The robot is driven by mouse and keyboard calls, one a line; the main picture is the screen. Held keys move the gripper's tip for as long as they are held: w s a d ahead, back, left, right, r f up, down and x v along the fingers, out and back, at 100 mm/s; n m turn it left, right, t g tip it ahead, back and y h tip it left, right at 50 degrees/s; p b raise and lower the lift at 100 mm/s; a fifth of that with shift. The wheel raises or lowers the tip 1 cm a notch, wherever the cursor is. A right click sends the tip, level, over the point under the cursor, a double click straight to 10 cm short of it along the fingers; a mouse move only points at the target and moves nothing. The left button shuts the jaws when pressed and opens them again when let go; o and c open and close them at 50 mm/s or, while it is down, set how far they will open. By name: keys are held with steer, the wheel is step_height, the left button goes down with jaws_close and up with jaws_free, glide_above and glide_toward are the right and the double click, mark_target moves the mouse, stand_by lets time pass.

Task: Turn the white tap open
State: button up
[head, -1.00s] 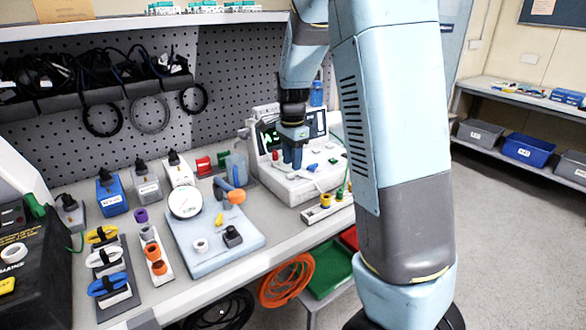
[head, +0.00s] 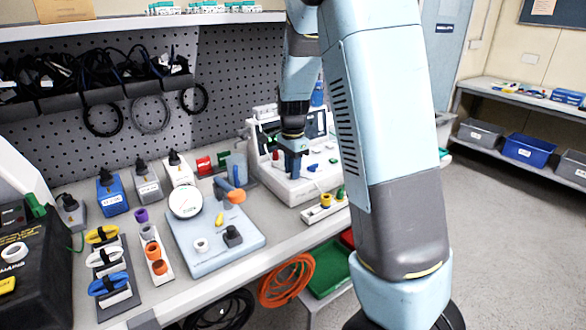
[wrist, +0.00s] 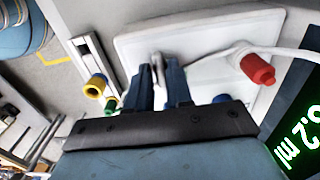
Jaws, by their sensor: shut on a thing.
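The white tap (wrist: 156,66) shows in the wrist view as a thin white lever standing up from the white sloping panel of the pump unit (wrist: 135,48). My gripper (wrist: 160,78) has its two dark blue fingers on either side of this lever and is shut on it. In the head view my gripper (head: 293,168) reaches down onto the front of the pump unit (head: 306,188) and hides the tap. A red tap or knob (wrist: 257,69) sits on the panel to the right, and a blue tap (wrist: 222,98) shows just beyond my gripper's body.
A rack with a yellow connector (wrist: 96,86) and a green one (wrist: 111,103) stands close to the fingers. A pale tube (wrist: 222,50) runs across the panel. A gauge board (head: 215,245) lies left of the pump on the bench. A green display (wrist: 300,125) is close at right.

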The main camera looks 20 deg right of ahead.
jaws_close()
steer(key=n, duration=0.5)
steer(key=shift+w+r, duration=0.1)
steer(key=shift+n, duration=2.4)
steer(key=o, duration=0.6)
jaws_free()
steer(key=shift+o, duration=0.2)
step_height(320, 180, up, 14)
steer(key=shift+f, duration=0.2)
